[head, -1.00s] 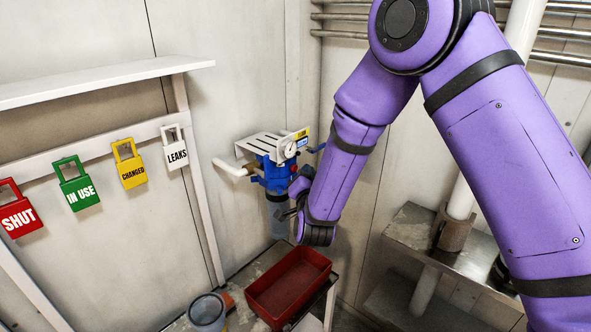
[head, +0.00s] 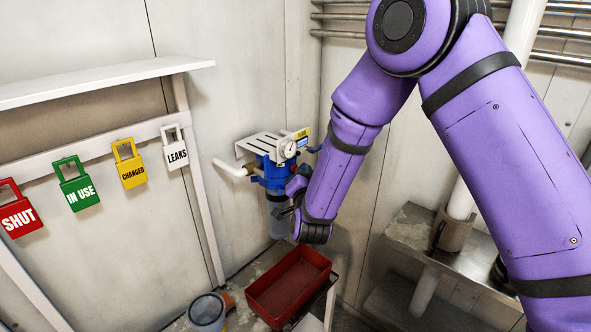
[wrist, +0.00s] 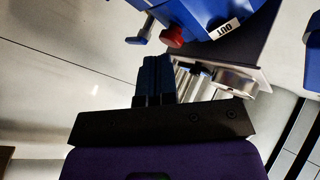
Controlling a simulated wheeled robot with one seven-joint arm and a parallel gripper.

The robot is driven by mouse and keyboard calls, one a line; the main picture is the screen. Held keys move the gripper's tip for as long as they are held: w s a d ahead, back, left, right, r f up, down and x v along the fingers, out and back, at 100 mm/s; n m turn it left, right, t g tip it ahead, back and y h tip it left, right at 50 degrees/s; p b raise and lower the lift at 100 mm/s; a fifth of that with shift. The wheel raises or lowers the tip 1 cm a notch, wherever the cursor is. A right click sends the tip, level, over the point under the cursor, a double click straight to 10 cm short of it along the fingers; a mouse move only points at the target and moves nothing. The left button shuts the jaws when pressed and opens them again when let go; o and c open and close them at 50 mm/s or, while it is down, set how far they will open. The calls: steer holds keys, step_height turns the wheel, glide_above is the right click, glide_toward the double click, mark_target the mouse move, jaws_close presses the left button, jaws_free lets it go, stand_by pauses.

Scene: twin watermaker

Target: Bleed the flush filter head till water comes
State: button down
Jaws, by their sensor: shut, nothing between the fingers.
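The blue flush filter head (head: 268,172) is fixed on the wall, with a clear bowl (head: 279,222) hanging below it. A round gauge (head: 290,149) sits at its top. In the wrist view the blue head (wrist: 195,14) fills the top, with an "OUT" label (wrist: 224,29) and a small red knob (wrist: 173,37) on it. My gripper (head: 283,213) is beside the filter in the head view. Its dark fingers (wrist: 154,62) are shut and empty in the wrist view, pointing towards the red knob, with a gap visible between. I cannot see any water.
A white slotted bracket (head: 268,143) is above the head. A white pipe (head: 230,168) enters from the left. Coloured tags hang on the left rail (head: 100,152).

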steer(key=shift+w+a, duration=0.25)
steer(key=shift+a, duration=0.1)
stand_by(0.6)
steer(key=shift+d, duration=0.1)
stand_by(1.0)
steer(key=shift+s+d, duration=0.55)
steer(key=shift+d, duration=0.05)
steer(key=s+d, duration=0.1)
steer(key=d, duration=0.1)
steer(key=s+d, duration=0.2)
stand_by(0.5)
